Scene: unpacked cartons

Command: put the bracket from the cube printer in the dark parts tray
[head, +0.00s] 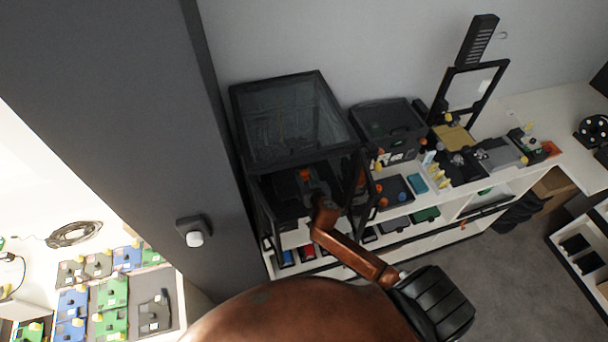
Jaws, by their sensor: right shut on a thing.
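The cube printer (290,117) is a black-framed box with glassy panels on the white bench, left of centre. Its front door stands open to the right. My right arm reaches into the opening, and my right gripper (312,184) is inside the dark chamber. It is shut on a small orange piece (305,174), which seems to be the bracket; its shape is mostly hidden. The dark parts tray (394,182) seems to be the shallow one right of the printer, with small orange and blue parts in it. My left gripper is out of view.
A second dark machine (387,131) stands behind the tray. A teal block (417,183) and a black-framed machine (477,93) are further right. Shelves with coloured bins run below the bench. A grey pillar (130,90) stands close on the left.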

